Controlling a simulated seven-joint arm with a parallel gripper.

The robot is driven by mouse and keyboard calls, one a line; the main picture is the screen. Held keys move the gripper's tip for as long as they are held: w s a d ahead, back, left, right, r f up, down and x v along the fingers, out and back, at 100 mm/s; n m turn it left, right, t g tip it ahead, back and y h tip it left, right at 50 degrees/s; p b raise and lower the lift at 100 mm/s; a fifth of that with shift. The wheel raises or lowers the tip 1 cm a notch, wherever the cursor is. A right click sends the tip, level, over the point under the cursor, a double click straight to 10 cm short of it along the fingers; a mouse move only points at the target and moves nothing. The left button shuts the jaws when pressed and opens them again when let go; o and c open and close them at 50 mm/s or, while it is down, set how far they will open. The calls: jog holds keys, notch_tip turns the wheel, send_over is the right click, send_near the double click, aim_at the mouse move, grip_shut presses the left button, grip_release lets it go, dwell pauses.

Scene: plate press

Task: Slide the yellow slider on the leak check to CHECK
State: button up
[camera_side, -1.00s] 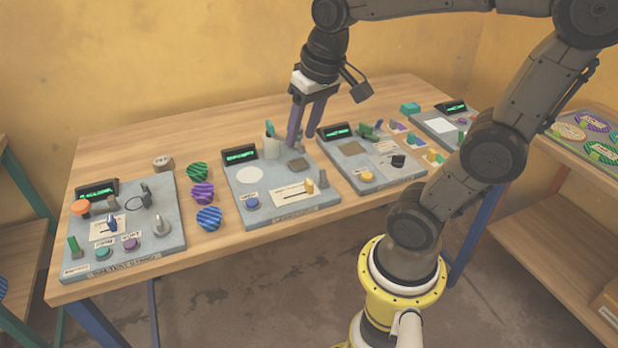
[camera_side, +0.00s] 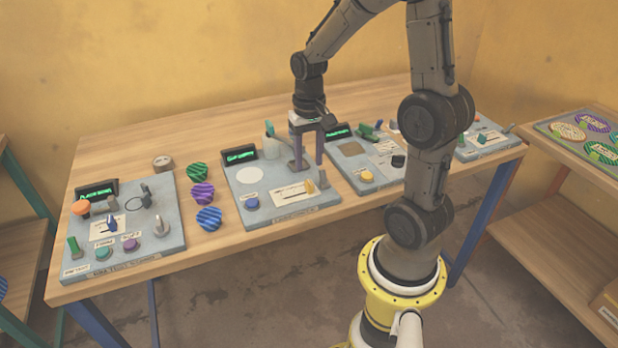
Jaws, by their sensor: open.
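The yellow slider (camera_side: 309,187) sits near the right end of a slot in a white label plate (camera_side: 290,194). It is on the grey middle panel (camera_side: 240,200), which has a white disc, a blue button and a lit green display. The panel's lettering is too small to read, so I cannot confirm that it is the leak check. My gripper (camera_side: 309,166) points down over the panel's right part, just behind the slider in the picture. Its two purple fingers are apart, with nothing visibly held. Whether they touch anything is unclear.
A grey knob (camera_side: 323,179) stands close to the slider's right. A cup (camera_side: 271,147) stands behind the panel. Striped discs (camera_side: 203,194) lie to its left. Other panels stand left (camera_side: 170,245) and right (camera_side: 385,183). The table's front edge is close to the panel.

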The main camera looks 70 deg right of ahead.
aim_at(309, 182)
jog(key=shift+f, duration=3.1)
grip_shut()
